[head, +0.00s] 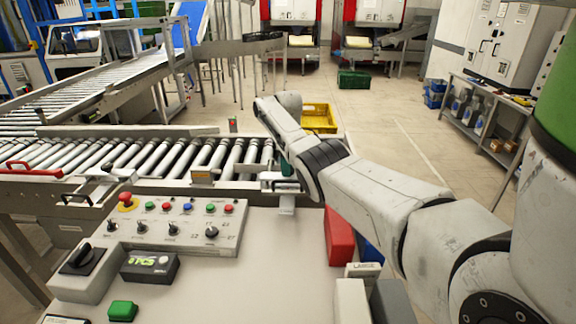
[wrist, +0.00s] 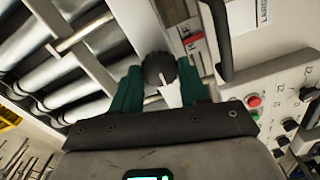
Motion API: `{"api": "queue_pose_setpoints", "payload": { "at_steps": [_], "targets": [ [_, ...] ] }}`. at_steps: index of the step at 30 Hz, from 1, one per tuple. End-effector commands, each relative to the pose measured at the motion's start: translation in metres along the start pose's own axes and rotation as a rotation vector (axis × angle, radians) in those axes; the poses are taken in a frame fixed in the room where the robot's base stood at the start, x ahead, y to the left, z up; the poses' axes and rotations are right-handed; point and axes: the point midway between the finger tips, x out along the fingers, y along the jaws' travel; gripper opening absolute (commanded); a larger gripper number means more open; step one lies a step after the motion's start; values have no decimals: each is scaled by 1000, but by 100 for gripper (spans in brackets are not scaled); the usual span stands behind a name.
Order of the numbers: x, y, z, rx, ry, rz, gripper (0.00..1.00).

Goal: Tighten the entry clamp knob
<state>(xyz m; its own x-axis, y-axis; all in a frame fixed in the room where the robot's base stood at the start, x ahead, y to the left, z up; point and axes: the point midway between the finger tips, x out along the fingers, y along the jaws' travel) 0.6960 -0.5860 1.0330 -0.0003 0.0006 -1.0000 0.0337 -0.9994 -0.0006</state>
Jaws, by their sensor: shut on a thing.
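The entry clamp knob (wrist: 158,67) is a round black knob with a pale pointer mark, beside the conveyor rollers in the wrist view. My gripper (wrist: 159,75) has its two green fingers on either side of the knob and is shut on it. In the head view my gripper (head: 287,166) is at the right end of the near conveyor rail, above a grey metal bracket (head: 287,202). The knob is hidden there behind my gripper and arm.
The roller conveyor (head: 150,157) runs to the left. The control panel (head: 185,240) with buttons and switches stands in front. A red bin (head: 339,235) is right of the console. A yellow crate (head: 319,117) lies on the floor behind my arm. A black handle (wrist: 219,45) rises near my fingers.

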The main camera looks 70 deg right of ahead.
Motion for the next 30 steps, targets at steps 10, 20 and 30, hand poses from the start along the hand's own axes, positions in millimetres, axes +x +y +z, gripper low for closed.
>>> {"api": "queue_pose_setpoints", "payload": {
  "at_steps": [10,20,30],
  "targets": [
    [0,0,-1,246,2,0,13],
    [-1,1,-2,560,3,1,13],
    [-1,1,-1,883,4,2,13]
  ]
}}
